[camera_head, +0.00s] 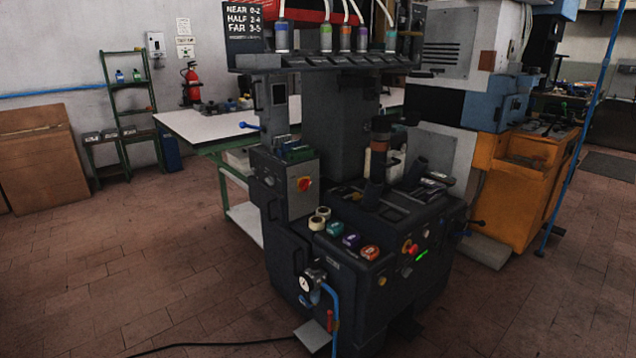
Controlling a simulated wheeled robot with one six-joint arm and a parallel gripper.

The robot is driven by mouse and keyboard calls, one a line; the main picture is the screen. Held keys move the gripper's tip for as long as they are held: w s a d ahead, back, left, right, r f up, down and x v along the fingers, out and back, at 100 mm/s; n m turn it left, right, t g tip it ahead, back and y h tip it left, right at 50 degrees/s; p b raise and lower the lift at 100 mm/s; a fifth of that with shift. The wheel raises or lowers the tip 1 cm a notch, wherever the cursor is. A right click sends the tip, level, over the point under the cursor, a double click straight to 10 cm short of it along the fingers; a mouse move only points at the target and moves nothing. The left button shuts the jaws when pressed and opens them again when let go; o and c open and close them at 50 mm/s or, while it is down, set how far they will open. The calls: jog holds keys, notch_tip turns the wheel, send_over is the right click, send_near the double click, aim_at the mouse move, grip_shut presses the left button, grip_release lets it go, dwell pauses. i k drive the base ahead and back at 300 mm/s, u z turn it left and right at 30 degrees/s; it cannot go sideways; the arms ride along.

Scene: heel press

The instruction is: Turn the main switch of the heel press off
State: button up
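The heel press (380,290) is a dark grey machine standing on the floor in the middle of the view. A grey box (290,190) on its left part carries a red rotary knob (304,184) on its front, which looks like the main switch. The knob is too small to read its position. A red button (410,247) and a lit green indicator (421,255) sit on the front panel at the right. My gripper is not in view.
Tape rolls (318,219) and several coloured round items lie on the press's top ledge. A gauge (306,284) and blue hose project at its front left. An orange machine (530,185) stands behind right, a white-topped table (215,126) behind left. The left foreground floor is mostly clear, with a black cable.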

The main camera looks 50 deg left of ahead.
aim_at(305, 184)
jog(key=u, duration=0.4)
jog(key=i, duration=0.95)
jog(key=u, duration=1.4)
jog(key=i, duration=0.6)
jog(key=u, duration=0.65)
